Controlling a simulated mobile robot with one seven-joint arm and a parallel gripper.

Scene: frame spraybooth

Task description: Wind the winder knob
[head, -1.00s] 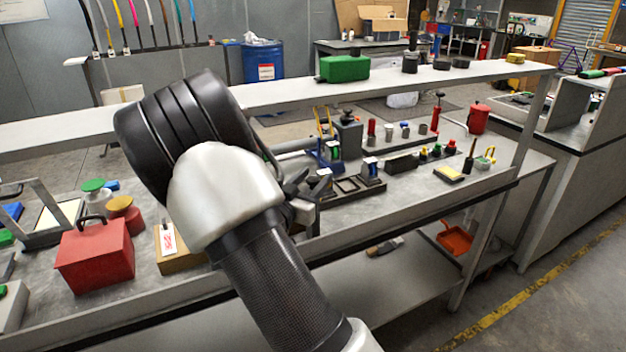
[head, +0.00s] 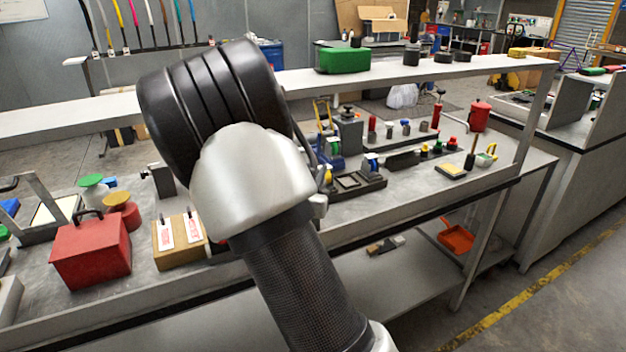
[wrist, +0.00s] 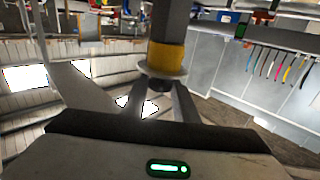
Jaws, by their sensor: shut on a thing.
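In the wrist view my gripper (wrist: 162,98) has its two fingers closed in around the dark tip of a round part. I take this part to be the winder knob (wrist: 164,60): it has a pale disc, a yellow band and a dark grey shaft. The fingers sit on either side of its tip, just at the disc. In the head view my arm's dark joint and pale link cover most of the gripper and hide the knob; only a small grey part of the hand shows at the arm's right edge.
A red box (head: 90,256) and a wooden block (head: 168,250) with two labels stand on the bench left of my arm. A black tray (head: 352,190), a grey dispenser (head: 350,134) and small coloured parts stand to the right. A raised shelf (head: 300,80) runs behind.

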